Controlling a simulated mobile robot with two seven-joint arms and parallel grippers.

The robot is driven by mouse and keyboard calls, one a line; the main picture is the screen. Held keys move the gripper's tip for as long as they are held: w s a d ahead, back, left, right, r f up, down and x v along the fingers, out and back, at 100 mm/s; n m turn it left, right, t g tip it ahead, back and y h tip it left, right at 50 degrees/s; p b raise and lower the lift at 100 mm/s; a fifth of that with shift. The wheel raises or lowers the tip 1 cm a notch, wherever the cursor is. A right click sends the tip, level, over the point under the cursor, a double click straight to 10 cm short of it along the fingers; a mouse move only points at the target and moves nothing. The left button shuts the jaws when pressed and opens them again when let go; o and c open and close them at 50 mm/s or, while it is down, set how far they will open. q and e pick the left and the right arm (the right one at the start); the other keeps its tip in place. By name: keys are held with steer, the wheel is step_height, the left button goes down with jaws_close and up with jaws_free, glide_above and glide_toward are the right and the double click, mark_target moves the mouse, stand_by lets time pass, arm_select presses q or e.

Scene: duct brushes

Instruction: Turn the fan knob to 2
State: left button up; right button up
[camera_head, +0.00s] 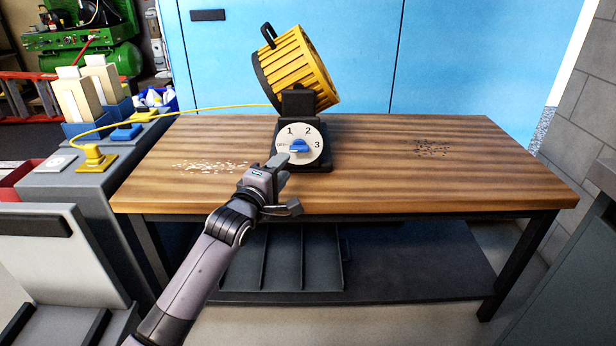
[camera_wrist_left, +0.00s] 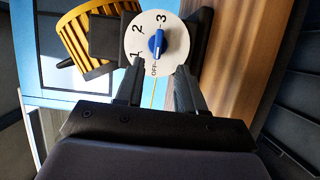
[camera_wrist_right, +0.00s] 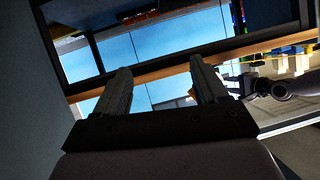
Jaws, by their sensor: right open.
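The fan (camera_head: 298,72) is a yellow ribbed drum on a black stand and stands on the wooden table. Its white dial (camera_head: 317,153) faces me, marked OFF, 1, 2 and 3. The blue fan knob (camera_head: 299,147) lies level along the OFF–3 line; which end points is unclear. In the left wrist view the knob (camera_wrist_left: 158,43) is just beyond my fingertips, in line with the gap. My left gripper (camera_head: 280,165) (camera_wrist_left: 160,68) is open and empty in front of the dial's OFF side. My right gripper (camera_wrist_right: 160,75) is open and empty, away from the fan.
The wooden table (camera_head: 380,178) has white bits (camera_head: 210,166) at left and dark bits (camera_head: 432,148) at right. A yellow cord (camera_head: 190,108) runs from the fan to a yellow plug (camera_head: 94,157) on the grey cabinet at left. Blue panels stand behind the table.

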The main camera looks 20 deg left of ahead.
mark_target(298, 151)
arm_select(q)
steer(key=w, duration=0.1)
steer(key=w+b, duration=0.1)
steer(key=w, duration=0.1)
steer(key=w+b, duration=0.1)
steer(key=w, duration=0.1)
steer(key=shift+d, duration=0.35)
steer(key=shift+w+d+r+b, duration=0.15)
steer(key=shift+w+b, duration=0.25)
steer(key=shift+w, duration=0.7)
arm_select(e)
steer(key=shift+w+a+f+m+y, duration=0.15)
steer(key=shift+a+f+y, duration=0.15)
steer(key=shift+a, duration=0.2)
steer(key=shift+a+f+m+y, duration=0.15)
steer(key=shift+a+f+y, duration=0.15)
steer(key=shift+a, duration=0.15)
arm_select(q)
steer(key=shift+c, duration=0.3)
arm_select(e)
steer(key=shift+r, duration=0.1)
arm_select(q)
jaws_close()
arm_select(e)
steer(key=shift+w+r, duration=0.1)
steer(key=shift+r, duration=0.05)
